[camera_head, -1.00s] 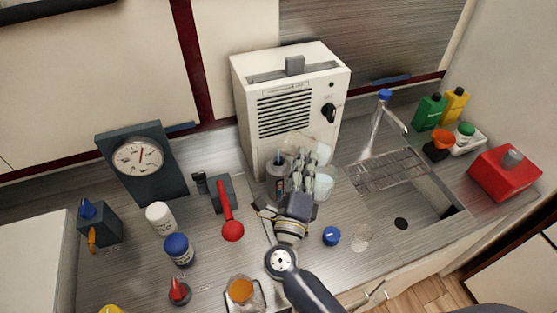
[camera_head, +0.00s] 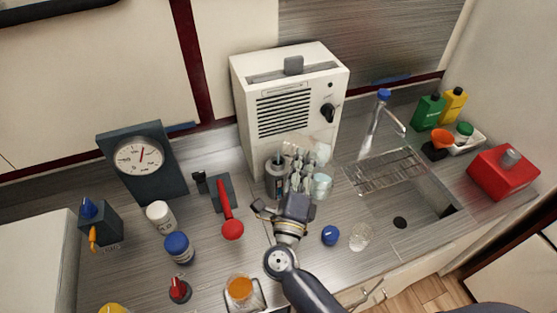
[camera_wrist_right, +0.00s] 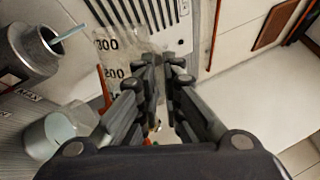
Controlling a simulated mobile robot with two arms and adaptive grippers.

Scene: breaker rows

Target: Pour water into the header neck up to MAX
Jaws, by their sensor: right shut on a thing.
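My right gripper (camera_head: 300,172) is shut on a clear jug (camera_head: 318,148) in front of the white appliance (camera_head: 290,95). In the right wrist view the jug (camera_wrist_right: 112,60) shows printed marks 200 and 300 and looks tilted between the fingers (camera_wrist_right: 163,75). The dark grey header neck (camera_head: 275,180) stands just left of the gripper; its open mouth shows in the right wrist view (camera_wrist_right: 38,48). A thin pale blue streak, apparently water, runs into that mouth from the jug's side. A MAX label is visible, but I cannot make out the neck's water level. My left gripper is out of view.
A pale translucent cylinder (camera_head: 323,188) stands close right of the gripper. A blue cap (camera_head: 330,235) and a clear glass (camera_head: 361,236) are in front. A red-handled lever (camera_head: 231,229) is to the left.

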